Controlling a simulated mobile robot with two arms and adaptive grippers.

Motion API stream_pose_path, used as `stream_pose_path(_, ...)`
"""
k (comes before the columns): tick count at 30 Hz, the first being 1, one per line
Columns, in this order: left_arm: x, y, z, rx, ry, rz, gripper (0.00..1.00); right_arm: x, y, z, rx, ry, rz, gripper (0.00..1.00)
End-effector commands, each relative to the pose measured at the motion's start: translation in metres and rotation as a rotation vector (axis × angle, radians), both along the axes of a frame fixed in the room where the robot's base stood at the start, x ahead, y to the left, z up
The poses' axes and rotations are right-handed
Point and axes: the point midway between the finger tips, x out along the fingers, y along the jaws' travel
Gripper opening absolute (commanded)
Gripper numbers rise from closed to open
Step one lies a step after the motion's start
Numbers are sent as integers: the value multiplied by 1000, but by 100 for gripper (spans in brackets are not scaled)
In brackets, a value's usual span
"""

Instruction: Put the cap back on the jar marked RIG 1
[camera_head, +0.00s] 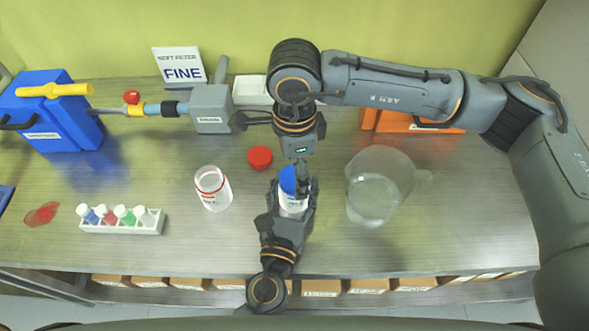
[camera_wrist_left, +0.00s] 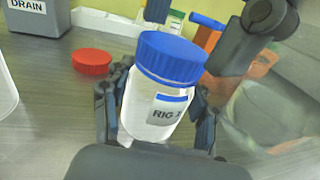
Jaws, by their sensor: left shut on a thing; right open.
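The white jar with a RIG label (camera_wrist_left: 150,118) stands upright between the fingers of my left gripper (camera_head: 292,205); the last character of its label is hard to read. That gripper is shut on the jar's body. A blue cap (camera_wrist_left: 172,58) sits on top of the jar; I cannot tell whether it is screwed down. The cap also shows in the head view (camera_head: 288,180), partly hidden by my right gripper (camera_head: 302,180). My right gripper is open, pointing down close by the cap, and one of its fingers shows right of the cap in the left wrist view.
An open clear jar with a red band (camera_head: 213,190) stands to the left, with a red cap (camera_head: 260,158) behind it. A glass jug (camera_head: 375,195) stands close on the right. A vial rack (camera_head: 122,225) and blue box (camera_head: 50,115) are at left.

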Motion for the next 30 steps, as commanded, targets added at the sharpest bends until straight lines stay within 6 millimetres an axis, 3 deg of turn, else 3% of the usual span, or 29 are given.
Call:
stream_pose_path(9,0,0,0,0,0,0,0,1,1,67,1,-5,1,80)
stream_pose_path(15,0,0,0,0,0,0,0,1,0,98,0,-2,-1,80)
stream_pose_path(28,0,0,0,0,0,0,0,0,0,109,0,0,0,80)
stream_pose_path(29,0,0,0,0,0,0,62,0,0,109,0,0,0,80)
stream_pose_path(30,0,0,0,0,0,0,71,0,0,109,0,0,0,80)
